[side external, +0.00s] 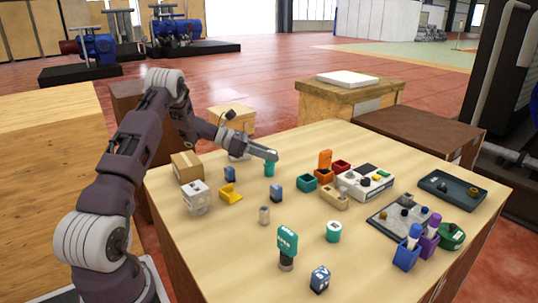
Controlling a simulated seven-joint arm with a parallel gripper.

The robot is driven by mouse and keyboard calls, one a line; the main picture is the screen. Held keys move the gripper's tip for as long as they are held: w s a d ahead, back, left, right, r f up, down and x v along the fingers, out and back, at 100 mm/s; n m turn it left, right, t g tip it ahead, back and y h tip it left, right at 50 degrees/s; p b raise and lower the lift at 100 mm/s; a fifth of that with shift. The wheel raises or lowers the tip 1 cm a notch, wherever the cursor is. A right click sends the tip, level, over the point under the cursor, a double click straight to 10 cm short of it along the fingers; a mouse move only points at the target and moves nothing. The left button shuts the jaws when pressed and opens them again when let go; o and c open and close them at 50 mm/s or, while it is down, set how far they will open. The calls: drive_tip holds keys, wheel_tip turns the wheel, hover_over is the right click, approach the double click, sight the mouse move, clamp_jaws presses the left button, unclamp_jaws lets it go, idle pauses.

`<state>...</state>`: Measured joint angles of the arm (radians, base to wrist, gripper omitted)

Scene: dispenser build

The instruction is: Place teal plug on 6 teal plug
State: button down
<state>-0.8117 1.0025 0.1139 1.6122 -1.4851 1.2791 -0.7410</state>
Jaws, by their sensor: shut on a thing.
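My gripper (266,155) is over the back left of the table, shut on a small teal plug (269,170) just under its fingertips. Whether the plug touches the table cannot be told. Another teal piece, a short cylinder with a pale mark (333,231), stands on the table at the front middle. A larger teal block with white lettering (287,240) sits on a grey post left of it. I cannot read a clear "6" on any teal piece.
Blue blocks (276,193), a beige peg (264,215) and a yellow holder (230,192) stand near my gripper. Open coloured boxes and a white device (352,186) are to the right. A dark tray (441,190) lies at the far right. Bare wood shows between pieces.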

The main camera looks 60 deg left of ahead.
drive_tip(key=shift+f, duration=0.1)
drive_tip(key=c, duration=1)
unclamp_jaws()
